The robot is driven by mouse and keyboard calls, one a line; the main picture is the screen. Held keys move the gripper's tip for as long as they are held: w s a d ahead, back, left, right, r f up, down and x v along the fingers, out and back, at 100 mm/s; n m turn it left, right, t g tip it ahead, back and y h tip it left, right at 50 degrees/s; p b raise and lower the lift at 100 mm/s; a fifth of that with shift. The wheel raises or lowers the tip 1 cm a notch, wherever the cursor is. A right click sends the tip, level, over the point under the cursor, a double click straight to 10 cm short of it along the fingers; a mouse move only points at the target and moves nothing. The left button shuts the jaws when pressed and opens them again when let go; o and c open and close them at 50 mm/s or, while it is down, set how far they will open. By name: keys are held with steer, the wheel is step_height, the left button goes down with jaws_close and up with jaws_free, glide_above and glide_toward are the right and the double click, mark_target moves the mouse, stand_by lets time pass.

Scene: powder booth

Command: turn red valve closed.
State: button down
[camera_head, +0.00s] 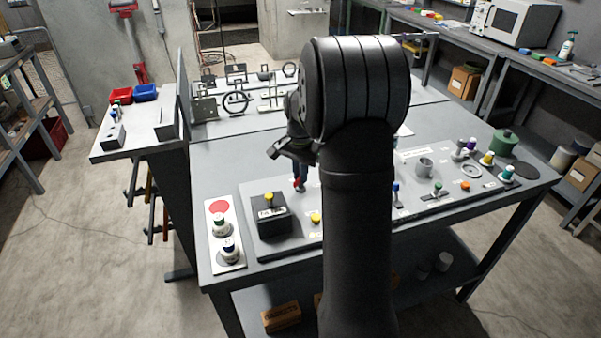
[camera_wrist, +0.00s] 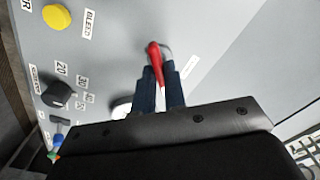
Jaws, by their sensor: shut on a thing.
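The red valve handle (camera_wrist: 154,54) is a slim red lever on the grey panel in the wrist view. Its red end sticks out past my fingertips, and its lower part lies between them. My gripper (camera_wrist: 158,88) is shut on it, with one dark blue finger on each side. In the head view the red of the valve (camera_head: 297,184) shows as a small patch at my gripper (camera_head: 300,178), left of my arm. My gripper hides most of the valve there. The wrist view also shows a pale curved part beside the red tip.
A yellow knob (camera_wrist: 57,17) by a "BLEED" label and a black dial (camera_wrist: 57,94) with numbers sit to the left in the wrist view. My arm hides the bench's middle.

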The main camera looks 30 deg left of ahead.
steer(key=n, duration=0.5)
steer(key=shift+n, duration=2.5)
steer(key=c, duration=1.5)
jaws_free()
step_height(320, 180, up, 17)
steer(key=shift+r, duration=0.2)
